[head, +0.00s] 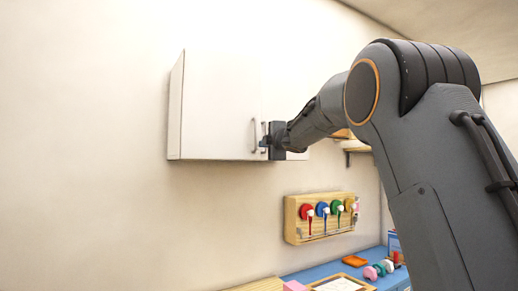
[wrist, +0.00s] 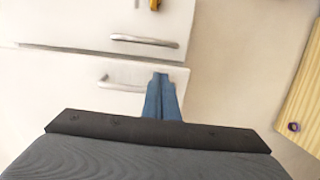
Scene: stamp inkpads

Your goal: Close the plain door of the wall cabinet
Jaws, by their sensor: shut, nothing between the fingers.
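The white wall cabinet (head: 174,105) hangs on the wall at upper middle in the head view. Its left door (head: 220,100) is plain white with a bar handle (head: 253,135) by its right edge. In the wrist view this plain door (wrist: 60,85) lies below the seam, and its handle (wrist: 118,83) shows left of my fingers. The other door (wrist: 60,20), above the seam, bears a yellow mark (wrist: 154,5) and a handle (wrist: 145,40). My gripper (head: 264,143) is shut and empty, with fingertips (wrist: 160,75) close before the plain door's lower corner by the seam. Contact cannot be told.
A wooden rack (head: 292,220) with several coloured round-ended tools hangs below the cabinet. A blue counter (head: 325,272) with small items is under it. My arm covers the right side and part of the right door. The wall left of the cabinet is bare.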

